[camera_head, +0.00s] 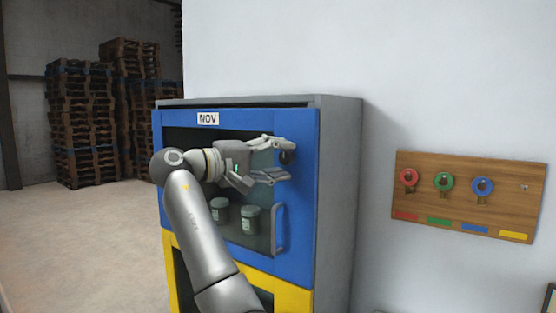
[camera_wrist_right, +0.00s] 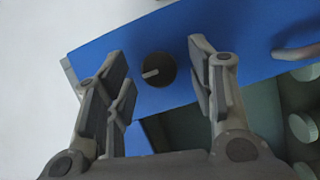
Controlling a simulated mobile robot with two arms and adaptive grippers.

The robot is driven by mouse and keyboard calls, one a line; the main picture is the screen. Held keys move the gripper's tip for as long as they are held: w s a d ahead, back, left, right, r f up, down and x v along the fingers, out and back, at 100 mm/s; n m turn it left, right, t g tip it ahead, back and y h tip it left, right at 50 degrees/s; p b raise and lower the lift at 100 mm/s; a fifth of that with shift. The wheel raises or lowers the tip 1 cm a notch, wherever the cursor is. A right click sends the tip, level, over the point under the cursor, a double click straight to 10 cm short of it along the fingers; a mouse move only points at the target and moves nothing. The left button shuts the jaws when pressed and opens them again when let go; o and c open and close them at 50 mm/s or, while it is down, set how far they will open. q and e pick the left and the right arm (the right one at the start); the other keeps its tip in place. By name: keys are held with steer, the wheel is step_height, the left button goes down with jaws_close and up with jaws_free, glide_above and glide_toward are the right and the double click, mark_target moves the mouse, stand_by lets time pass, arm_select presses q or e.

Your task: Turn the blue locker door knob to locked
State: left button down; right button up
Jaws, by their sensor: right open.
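The blue locker door (camera_head: 298,220) has a window, a handle (camera_head: 279,229) and a "NOV" label. Its dark round knob (camera_head: 288,157) is near the upper right edge of the door. In the right wrist view the knob (camera_wrist_right: 158,70) shows a pale pointer mark toward the left of the picture. My right gripper (camera_head: 278,160) is open in front of the knob, with its fingers on either side. In the right wrist view the fingers (camera_wrist_right: 160,72) are apart from the knob, with gaps on both sides. My left gripper is not in view.
Jars (camera_head: 250,217) stand behind the door window. A yellow door (camera_head: 292,297) is below the blue one. A wooden key board (camera_head: 465,211) with red, green and blue tags hangs on the right wall. Pallet stacks (camera_head: 85,130) stand far left. Open floor lies at left.

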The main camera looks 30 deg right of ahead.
steer(key=a, duration=1.1)
steer(key=shift+a+r, duration=0.15)
steer(key=shift+a, duration=0.25)
